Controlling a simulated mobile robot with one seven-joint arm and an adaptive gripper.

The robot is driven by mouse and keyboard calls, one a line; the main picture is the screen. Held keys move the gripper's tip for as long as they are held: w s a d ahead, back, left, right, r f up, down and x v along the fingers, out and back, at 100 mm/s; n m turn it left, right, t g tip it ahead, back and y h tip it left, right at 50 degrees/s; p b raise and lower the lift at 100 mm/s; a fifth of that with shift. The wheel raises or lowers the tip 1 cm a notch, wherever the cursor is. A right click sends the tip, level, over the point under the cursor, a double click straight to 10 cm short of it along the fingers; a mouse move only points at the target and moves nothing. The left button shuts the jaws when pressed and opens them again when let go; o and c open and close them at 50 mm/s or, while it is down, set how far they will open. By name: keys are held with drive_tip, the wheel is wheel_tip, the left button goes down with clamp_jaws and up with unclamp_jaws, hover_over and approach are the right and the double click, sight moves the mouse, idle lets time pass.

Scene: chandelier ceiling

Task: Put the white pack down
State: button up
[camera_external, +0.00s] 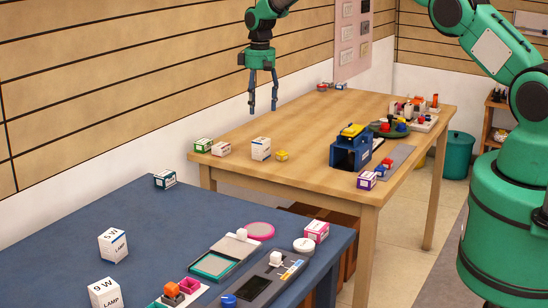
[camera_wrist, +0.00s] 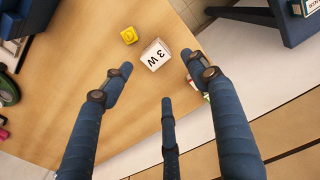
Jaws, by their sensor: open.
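A white pack (camera_external: 261,149) stands upright on the wooden table (camera_external: 300,130). The wrist view shows it as a white box marked "3 W" (camera_wrist: 155,55), resting on the table between the fingertips in the picture. My gripper (camera_external: 263,103) hangs above the table's far left part, fingers pointing down. In the wrist view my gripper (camera_wrist: 158,76) has its fingers spread with nothing between them. I see clear space between the gripper and the pack.
A yellow block (camera_external: 282,156) stands beside the pack, with green-marked boxes (camera_external: 204,145) to its left. A blue machine (camera_external: 351,148) stands to the right. The blue table (camera_external: 70,240) in front holds white lamp boxes (camera_external: 113,245). Bare wood surrounds the pack's front.

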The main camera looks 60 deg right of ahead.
drive_tip(key=s+a+r, duration=0.3)
drive_tip(key=r, duration=0.4)
drive_tip(key=s+a+r+t, duration=0.1)
drive_tip(key=s+a+r, duration=0.15)
drive_tip(key=r, duration=0.45)
drive_tip(key=s+a+r, duration=0.3)
drive_tip(key=r, duration=0.4)
drive_tip(key=s+a+r+t, duration=0.1)
drive_tip(key=s+a+r, duration=0.3)
drive_tip(key=s+r, duration=0.3)
drive_tip(key=s+a+r+t, duration=0.1)
drive_tip(key=s+a+r, duration=0.4)
drive_tip(key=s+r, duration=0.2)
drive_tip(key=s+a+r+t, duration=0.1)
drive_tip(key=s+a+r, duration=0.2)
drive_tip(key=s, duration=0.7)
drive_tip(key=s+a+r, duration=0.3)
drive_tip(key=s+a, duration=0.1)
drive_tip(key=s, duration=0.6)
drive_tip(key=s+a+f, duration=0.1)
drive_tip(key=s+f, duration=0.1)
drive_tip(key=s, duration=0.6)
drive_tip(key=s+a+f+t, duration=0.1)
drive_tip(key=s+a+f, duration=0.1)
drive_tip(key=s, duration=0.6)
drive_tip(key=shift+s+a, duration=0.2)
drive_tip(key=shift+s, duration=0.15)
drive_tip(key=shift+f, duration=0.2)
wheel_tip(320, 180, down, 6)
drive_tip(key=b, duration=0.6)
